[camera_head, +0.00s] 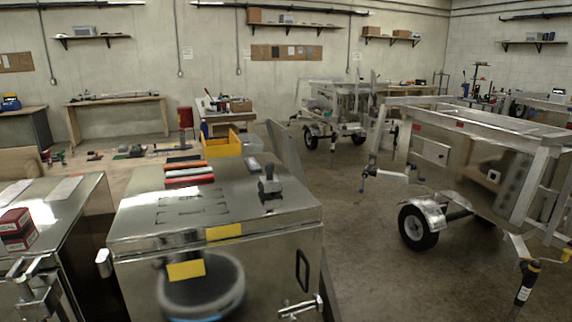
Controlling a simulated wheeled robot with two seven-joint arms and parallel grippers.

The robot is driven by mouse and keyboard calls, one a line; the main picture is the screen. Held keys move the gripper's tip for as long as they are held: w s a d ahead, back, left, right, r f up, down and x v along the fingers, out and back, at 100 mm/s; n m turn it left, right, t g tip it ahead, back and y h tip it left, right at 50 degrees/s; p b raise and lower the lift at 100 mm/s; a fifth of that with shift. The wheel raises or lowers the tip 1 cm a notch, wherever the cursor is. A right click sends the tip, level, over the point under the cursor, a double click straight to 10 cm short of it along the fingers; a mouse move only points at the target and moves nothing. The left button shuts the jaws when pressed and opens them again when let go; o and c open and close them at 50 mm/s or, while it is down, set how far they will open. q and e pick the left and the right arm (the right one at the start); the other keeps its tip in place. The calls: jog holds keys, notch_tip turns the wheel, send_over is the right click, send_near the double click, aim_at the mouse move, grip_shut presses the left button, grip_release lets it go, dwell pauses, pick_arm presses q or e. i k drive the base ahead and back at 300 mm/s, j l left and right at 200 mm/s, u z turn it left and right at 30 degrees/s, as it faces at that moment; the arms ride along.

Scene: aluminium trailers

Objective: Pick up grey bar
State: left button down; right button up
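Several flat bars lie side by side at the back left of the shiny metal box top (235,215) in front of me. An orange bar (185,164), a pale grey bar (188,172) and a red bar (189,180) show among them, with a dark bar (183,158) at the back. The bars are small here, so their exact shades are hard to tell. Nothing is holding them. I cannot make out either of my grippers in this view.
A yellow bin (222,143) stands behind the bars. A small dark metal fitting (269,184) stands on the box top to the right. At left, a metal surface carries red boxes (17,229) and papers (63,188). A wheeled aluminium trailer (470,165) stands right; floor between is clear.

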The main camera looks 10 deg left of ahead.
aim_at(254, 166)
jog(key=u, duration=0.3)
jog(key=i+l+u, duration=0.2)
jog(key=l+u, duration=0.15)
jog(key=l, duration=0.3)
jog(key=i+l+u, duration=0.2)
jog(key=l, duration=0.15)
jog(key=l+u, duration=0.15)
jog(key=l, duration=0.2)
